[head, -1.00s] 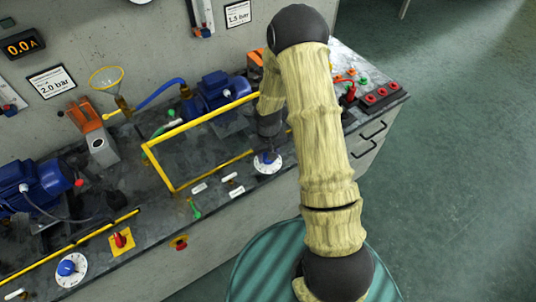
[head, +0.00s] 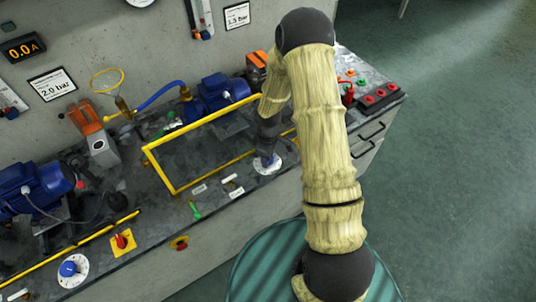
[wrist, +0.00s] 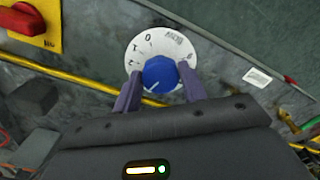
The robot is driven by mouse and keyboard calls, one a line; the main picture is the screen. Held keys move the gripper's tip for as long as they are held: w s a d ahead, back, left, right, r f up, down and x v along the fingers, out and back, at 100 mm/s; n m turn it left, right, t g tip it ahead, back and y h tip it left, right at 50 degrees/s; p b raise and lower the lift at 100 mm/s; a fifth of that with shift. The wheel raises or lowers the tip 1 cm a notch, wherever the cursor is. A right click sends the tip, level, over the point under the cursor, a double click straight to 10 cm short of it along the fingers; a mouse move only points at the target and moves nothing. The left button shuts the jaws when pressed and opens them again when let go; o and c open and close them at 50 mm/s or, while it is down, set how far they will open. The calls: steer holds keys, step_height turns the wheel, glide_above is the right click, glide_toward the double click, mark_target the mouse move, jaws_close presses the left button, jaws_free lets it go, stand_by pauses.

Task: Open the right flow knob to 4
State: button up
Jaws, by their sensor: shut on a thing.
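The right flow knob (head: 268,161) sits on a round white dial near the front edge of the bench, below my arm. In the wrist view the blue knob (wrist: 160,74) shows clearly, with a white line on its top pointing to the lower left. My gripper (wrist: 160,92) has one finger on each side of the knob and is shut on it. In the head view my gripper (head: 267,150) is partly hidden by the arm. Some dial marks are readable, others are too small or covered, so I cannot tell the exact setting.
The left blue knob (head: 68,268) and a red switch (head: 122,241) on a yellow plate lie at the bench's left. A yellow rail frame (head: 160,165) stands close to my gripper. Blue pumps (head: 218,90) stand behind. Open floor (head: 460,180) lies to the right.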

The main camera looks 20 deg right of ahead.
steer(key=shift+w+r+n, duration=0.1)
steer(key=shift+w+n, duration=0.05)
steer(key=shift+n, duration=0.25)
steer(key=o, duration=1)
step_height(320, 180, up, 17)
steer(key=shift+r, duration=0.15)
stand_by(0.5)
